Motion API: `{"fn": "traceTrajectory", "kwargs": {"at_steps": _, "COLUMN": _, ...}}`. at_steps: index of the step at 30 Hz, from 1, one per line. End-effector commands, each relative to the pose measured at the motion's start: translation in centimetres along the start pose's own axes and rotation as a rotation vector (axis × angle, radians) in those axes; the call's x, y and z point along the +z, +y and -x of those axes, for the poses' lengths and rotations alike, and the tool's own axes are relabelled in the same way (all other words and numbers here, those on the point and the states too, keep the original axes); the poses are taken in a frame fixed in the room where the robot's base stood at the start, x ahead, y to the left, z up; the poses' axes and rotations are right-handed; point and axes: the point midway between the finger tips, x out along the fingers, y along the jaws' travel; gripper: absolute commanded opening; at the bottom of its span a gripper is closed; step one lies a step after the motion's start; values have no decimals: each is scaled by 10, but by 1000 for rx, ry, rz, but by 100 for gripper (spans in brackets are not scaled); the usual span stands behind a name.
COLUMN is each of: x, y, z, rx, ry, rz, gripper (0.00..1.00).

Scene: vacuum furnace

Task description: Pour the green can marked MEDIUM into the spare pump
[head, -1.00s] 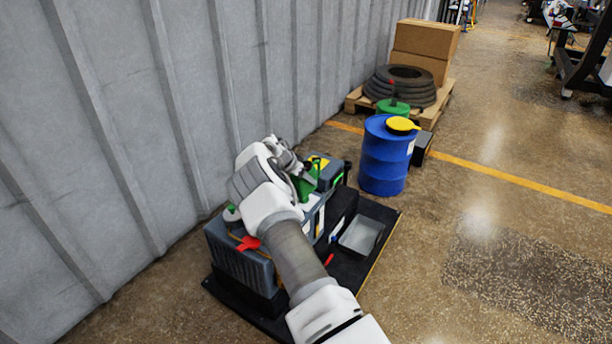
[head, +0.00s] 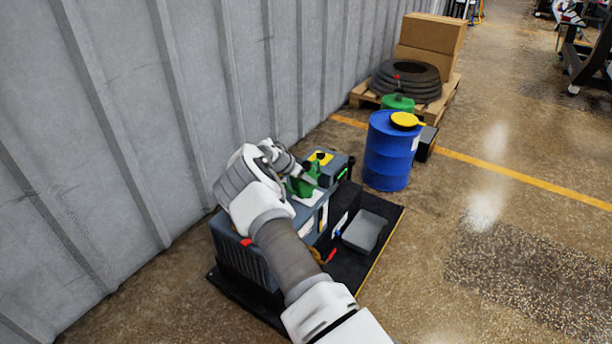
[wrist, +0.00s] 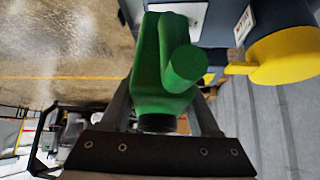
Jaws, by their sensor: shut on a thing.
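My gripper (wrist: 165,125) is shut on a green can (wrist: 160,70), whose body shows between the two fingers in the wrist view. The can (head: 303,182) is held above the blue-grey pump (head: 236,254) in the head view. My arm covers much of the pump's middle. The can looks tilted, and its marking cannot be read. A yellow round part (wrist: 284,54) with a tab is right of the can in the wrist view, apart from it. I cannot see any liquid flowing.
The pump stands on a black tray (head: 372,258) with a grey bin (head: 365,232). A blue drum (head: 388,160) with a yellow top is behind, beside another green container (head: 398,103). A corrugated wall (head: 120,150) is close on the left. Floor on the right is clear.

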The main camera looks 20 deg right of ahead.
Motion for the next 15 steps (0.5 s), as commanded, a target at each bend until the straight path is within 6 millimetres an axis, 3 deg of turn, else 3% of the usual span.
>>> {"fn": "traceTrajectory", "kwargs": {"at_steps": 15, "x": 10, "y": 0, "z": 5, "rx": 0, "ry": 23, "rz": 0, "gripper": 0}}
